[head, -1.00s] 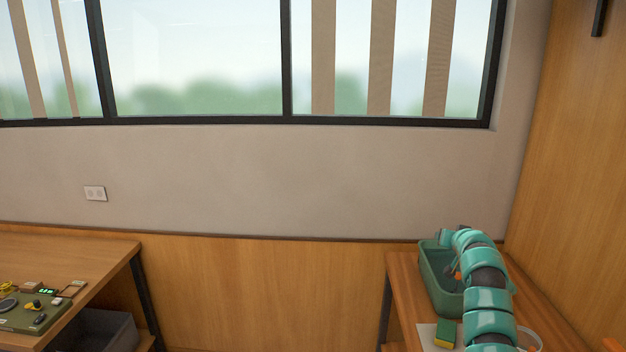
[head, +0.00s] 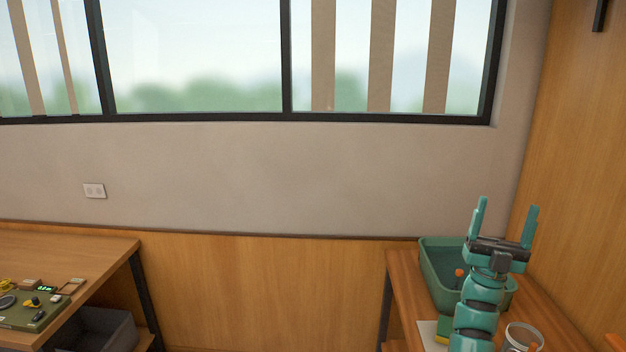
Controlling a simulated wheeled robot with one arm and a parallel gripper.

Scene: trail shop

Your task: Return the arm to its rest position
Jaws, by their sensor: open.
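My arm rises at the lower right, made of teal segments. My gripper (head: 508,207) points up with its two teal fingers spread wide apart and nothing between them. It stands in front of and above the green tub (head: 437,279) on the right wooden table. The arm and gripper hide part of the tub's right side and inside. A small orange thing (head: 459,272) shows in the tub beside my arm.
The right table (head: 404,297) also holds a yellow-green sponge (head: 442,331) on a white sheet and a round pale container (head: 523,338). The left table (head: 75,252) carries a green board (head: 30,316) with small items. A grey bin (head: 107,330) sits below it. Open space lies between the tables.

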